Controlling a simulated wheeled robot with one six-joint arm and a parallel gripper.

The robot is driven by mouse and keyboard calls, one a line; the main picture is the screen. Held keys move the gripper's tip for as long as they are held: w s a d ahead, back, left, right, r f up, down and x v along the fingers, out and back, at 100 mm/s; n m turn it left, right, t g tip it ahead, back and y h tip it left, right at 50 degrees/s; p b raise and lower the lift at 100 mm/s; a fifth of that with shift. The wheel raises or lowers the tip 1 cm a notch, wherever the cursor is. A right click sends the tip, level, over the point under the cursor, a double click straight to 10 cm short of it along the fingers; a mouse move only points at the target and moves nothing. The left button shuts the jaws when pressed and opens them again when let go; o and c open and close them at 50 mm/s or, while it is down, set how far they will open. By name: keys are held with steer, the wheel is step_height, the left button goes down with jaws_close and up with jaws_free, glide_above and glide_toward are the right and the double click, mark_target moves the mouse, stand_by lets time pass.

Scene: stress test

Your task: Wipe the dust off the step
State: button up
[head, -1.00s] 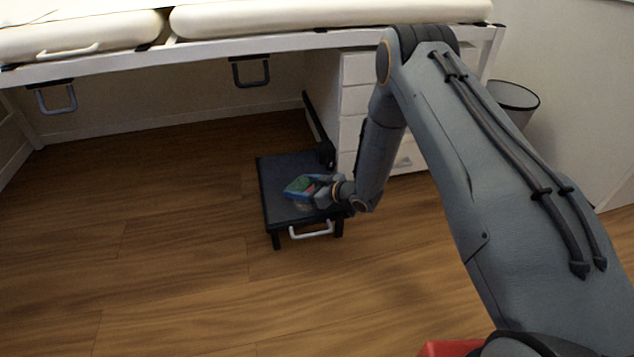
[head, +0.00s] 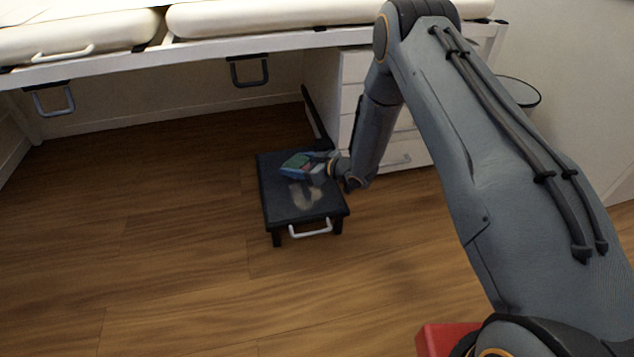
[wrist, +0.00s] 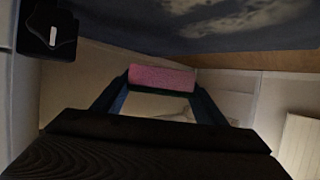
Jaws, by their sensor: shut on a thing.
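The step (head: 275,205) is a low black platform with a pale handle on its front, standing on the wood floor. A pale dust patch (head: 306,198) lies on its top, in front of my gripper. The patch also shows at the top of the wrist view (wrist: 240,14). My gripper (head: 300,167) is over the back part of the step, shut on a sponge (wrist: 162,78). The sponge looks pink with a dark green layer in the wrist view, and its green side shows in the head view (head: 297,161). I cannot tell whether it touches the step.
A white drawer unit (head: 353,68) stands right behind the step, under a padded bench (head: 250,15). A dark upright bar (head: 317,118) rises at the step's back. A bin (head: 520,92) is partly hidden behind my arm. The floor left of the step is clear.

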steer(key=shift+r+p, duration=0.85)
steer(key=shift+r, duration=0.6)
